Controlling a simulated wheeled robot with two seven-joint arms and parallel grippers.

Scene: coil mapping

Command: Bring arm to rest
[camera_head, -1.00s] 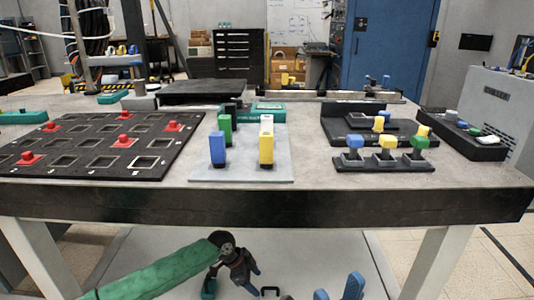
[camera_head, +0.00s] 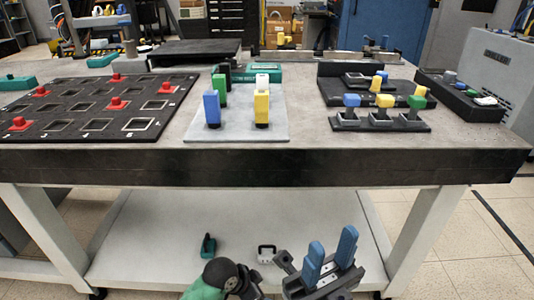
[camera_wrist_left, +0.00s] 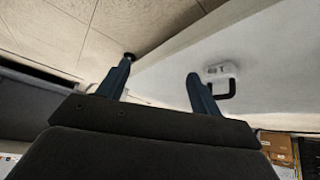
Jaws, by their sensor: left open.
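A black grid board (camera_head: 90,110), a grey plate (camera_head: 235,126) and coloured-block stands occupy the tabletop.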

